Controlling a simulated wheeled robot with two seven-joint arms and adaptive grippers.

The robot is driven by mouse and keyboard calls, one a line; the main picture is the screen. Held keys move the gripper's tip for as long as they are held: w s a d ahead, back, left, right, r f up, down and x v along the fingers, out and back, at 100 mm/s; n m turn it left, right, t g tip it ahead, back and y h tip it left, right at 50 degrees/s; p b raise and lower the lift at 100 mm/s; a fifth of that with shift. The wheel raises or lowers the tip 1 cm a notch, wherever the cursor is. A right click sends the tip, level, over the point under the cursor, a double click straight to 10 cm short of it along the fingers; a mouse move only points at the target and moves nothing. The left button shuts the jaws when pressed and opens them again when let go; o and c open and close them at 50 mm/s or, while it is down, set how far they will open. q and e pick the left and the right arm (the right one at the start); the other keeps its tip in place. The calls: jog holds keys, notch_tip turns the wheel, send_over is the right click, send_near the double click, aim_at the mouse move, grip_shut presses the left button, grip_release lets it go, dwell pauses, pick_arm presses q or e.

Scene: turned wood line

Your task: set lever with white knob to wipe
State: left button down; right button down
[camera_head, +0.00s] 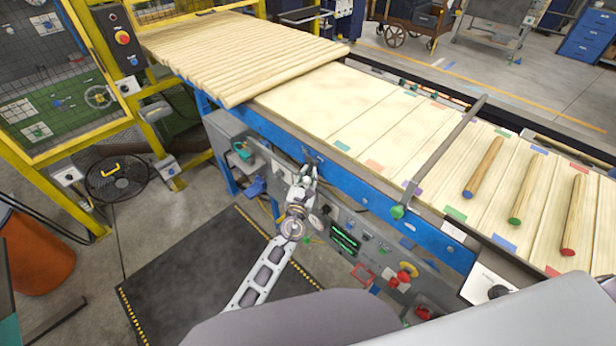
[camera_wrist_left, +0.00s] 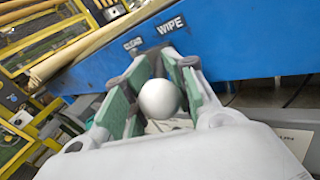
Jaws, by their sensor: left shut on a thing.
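My left gripper (camera_head: 308,172) reaches up to the blue side rail of the line, below the pale boards. In the left wrist view, the round white knob (camera_wrist_left: 160,98) sits between the green-padded fingers of the gripper (camera_wrist_left: 152,97), which is shut on it. Beyond it, on the blue rail, are two dark labels, CLEAR (camera_wrist_left: 133,44) on the left and WIPE (camera_wrist_left: 171,25) on the right. The lever's shaft is hidden behind the knob and fingers, so I cannot tell which label it points at. My right gripper is not in view.
A control panel (camera_head: 345,240) with a green display and a red knob (camera_head: 408,271) lies right of my left gripper. A grey box (camera_head: 228,140) is on its left. Turned rods (camera_head: 483,167) lie on the boards at right. A dark floor mat (camera_head: 190,285) is below.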

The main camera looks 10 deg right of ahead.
pick_arm(q)
jog(key=shift+s+f, duration=0.2)
jog(key=shift+f, duration=0.25)
jog(key=c, duration=1.5)
grip_release()
jog(key=shift+o, duration=0.2)
jog(key=shift+r, duration=0.35)
jog(key=shift+s+a, duration=0.1)
